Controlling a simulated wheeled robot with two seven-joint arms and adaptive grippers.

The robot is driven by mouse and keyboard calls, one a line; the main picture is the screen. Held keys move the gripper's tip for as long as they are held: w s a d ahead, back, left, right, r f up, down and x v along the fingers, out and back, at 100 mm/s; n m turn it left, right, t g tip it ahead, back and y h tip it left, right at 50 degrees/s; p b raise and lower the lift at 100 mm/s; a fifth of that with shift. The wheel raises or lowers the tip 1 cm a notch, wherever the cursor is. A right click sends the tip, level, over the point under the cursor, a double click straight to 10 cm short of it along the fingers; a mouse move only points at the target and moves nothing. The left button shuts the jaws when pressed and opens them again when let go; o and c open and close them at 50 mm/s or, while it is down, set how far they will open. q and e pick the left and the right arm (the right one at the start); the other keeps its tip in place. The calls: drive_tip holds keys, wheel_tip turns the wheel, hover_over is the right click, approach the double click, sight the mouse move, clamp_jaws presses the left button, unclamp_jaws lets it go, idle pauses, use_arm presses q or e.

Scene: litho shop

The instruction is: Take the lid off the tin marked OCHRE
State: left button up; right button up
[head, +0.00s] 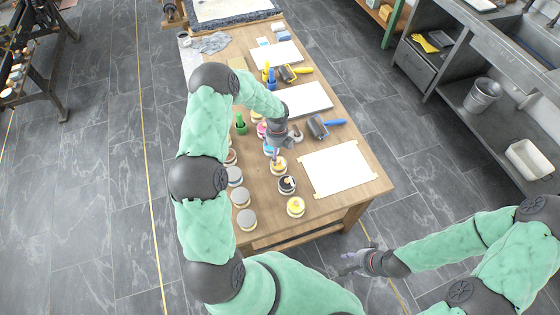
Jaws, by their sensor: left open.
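Several tins stand in two columns on the wooden table. The left column has grey tops and pale sides, such as the front grey-topped tin (246,219) and the ones behind it (240,197) (235,176). The right column shows coloured tops: a yellow tin (296,206), a black one (287,185) and an orange-yellow one (279,166). No marking is readable, so I cannot tell which is OCHRE. My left gripper (274,150) is open over the right column, behind the black tin; its arm partly hides the left column. My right gripper (347,264) is off the table's front right; its jaws are unclear.
A taped cream sheet (338,168) lies at the table's right. Behind are a blue-handled roller (319,127), white sheets (305,99) and more rollers (287,74). A green item (241,124) stands at the left. A sink bench (500,70) is across the aisle.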

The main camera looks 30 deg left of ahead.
sight(279, 161)
use_arm(q)
drive_tip(key=shift+w+f, duration=0.2)
drive_tip(key=shift+f, duration=2.15)
drive_tip(key=shift+w+f, duration=0.2)
drive_tip(key=shift+f, duration=2.1)
drive_tip(key=c, duration=1)
